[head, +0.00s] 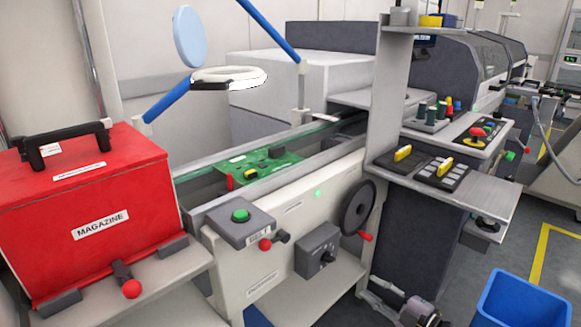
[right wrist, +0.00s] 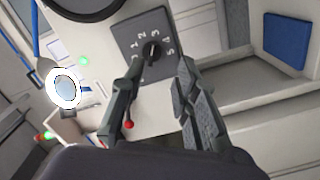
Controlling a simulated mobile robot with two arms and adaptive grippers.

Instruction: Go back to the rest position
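My right gripper (head: 374,294) is low in the head view, below and to the right of the feeder's dark selector box (head: 318,250). In the right wrist view my right gripper (right wrist: 160,78) has its two fingers spread apart. The selector knob (right wrist: 152,51), on a plate with numbers, shows beyond the gap between the fingertips. Nothing is held between the fingers. In the head view the gripper stands apart from the box. My left gripper is in neither view.
A red magazine box (head: 82,195) stands at the left. A handwheel (head: 358,208) and a green button box (head: 240,220) are on the feeder front. A shelf (head: 490,200) juts out at the right, above a blue bin (head: 525,300). Grey floor is clear beyond.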

